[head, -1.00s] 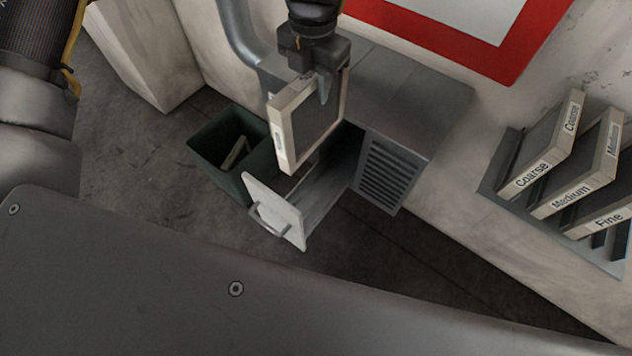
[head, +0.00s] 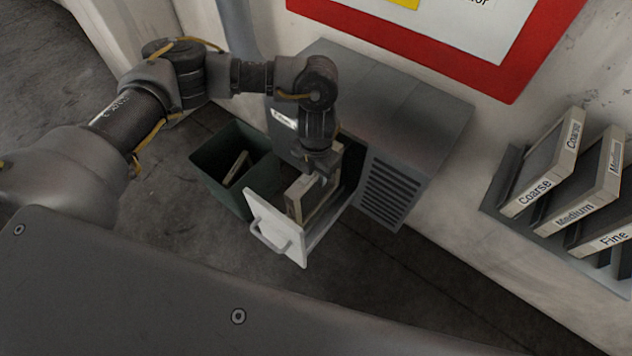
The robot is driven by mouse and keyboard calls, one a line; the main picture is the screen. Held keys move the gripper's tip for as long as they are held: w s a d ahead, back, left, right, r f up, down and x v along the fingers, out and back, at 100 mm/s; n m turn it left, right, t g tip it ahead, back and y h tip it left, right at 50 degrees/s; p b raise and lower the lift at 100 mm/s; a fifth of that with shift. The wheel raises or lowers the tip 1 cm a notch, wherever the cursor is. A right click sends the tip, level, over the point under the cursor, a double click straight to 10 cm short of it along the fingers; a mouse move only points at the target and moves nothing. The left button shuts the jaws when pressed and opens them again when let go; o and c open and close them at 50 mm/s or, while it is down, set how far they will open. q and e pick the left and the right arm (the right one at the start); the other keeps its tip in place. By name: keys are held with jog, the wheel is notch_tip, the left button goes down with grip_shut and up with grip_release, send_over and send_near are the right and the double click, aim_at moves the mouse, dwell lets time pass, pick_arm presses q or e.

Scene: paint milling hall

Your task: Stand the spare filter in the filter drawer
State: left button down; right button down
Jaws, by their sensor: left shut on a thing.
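The filter drawer (head: 276,228) is pulled out of the grey metal housing (head: 400,105), its white front and handle facing the lower left. The spare filter (head: 296,207), a cream-framed panel, stands roughly upright inside the drawer, its lower part hidden behind the drawer front. My left gripper (head: 318,176) is shut on the filter's top edge, reaching down from above. Whether the filter touches the drawer floor cannot be seen. My right gripper is not in view.
A dark green bin (head: 222,165) with a cream-framed filter (head: 237,167) inside stands left of the drawer. A wall rack (head: 500,180) at the right holds filters labelled Coarse (head: 538,190), Medium (head: 578,209) and Fine (head: 606,238). Vents (head: 388,192) mark the housing's front.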

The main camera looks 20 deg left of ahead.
pick_arm(q)
jog(key=shift+f, duration=0.4)
notch_tip(320, 180, down, 3)
jog(key=shift+f+b, duration=0.1)
jog(key=shift+b, duration=0.2)
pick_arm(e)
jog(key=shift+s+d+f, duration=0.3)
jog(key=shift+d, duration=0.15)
pick_arm(q)
jog(key=shift+f, duration=0.15)
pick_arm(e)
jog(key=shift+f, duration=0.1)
pick_arm(q)
jog(key=shift+f, duration=0.15)
jog(key=c, duration=1.1)
grip_release()
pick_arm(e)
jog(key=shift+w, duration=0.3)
